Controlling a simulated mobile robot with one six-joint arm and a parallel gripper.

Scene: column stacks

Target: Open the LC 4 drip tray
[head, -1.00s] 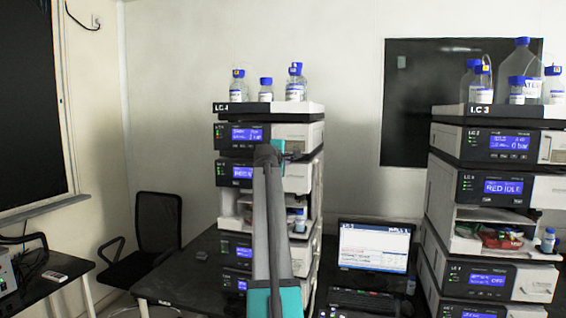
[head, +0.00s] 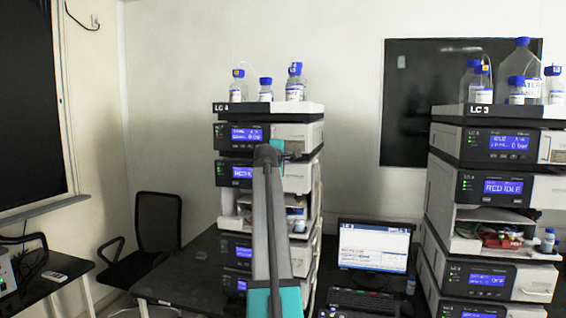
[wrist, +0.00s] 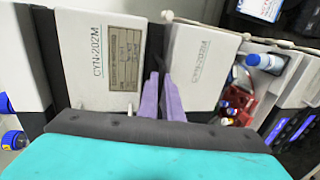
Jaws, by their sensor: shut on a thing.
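The LC 4 stack (head: 262,133) is the left column of instrument modules in the head view. My gripper is hidden behind my arm there, in front of the upper modules. In the wrist view my gripper (wrist: 163,84) has purple fingers reaching the seam between two white modules marked CYN-202M, the upper module (wrist: 98,62) at left and the lower module (wrist: 198,70) at right. The fingers are close together on a thin dark part at the seam, apparently the lip of the drip tray (wrist: 157,62). The tray's body is hidden, and it does not visibly stick out.
Blue-capped bottles (head: 266,89) stand on top of the stack. An open compartment (wrist: 238,97) with vials lies below the gripped seam.

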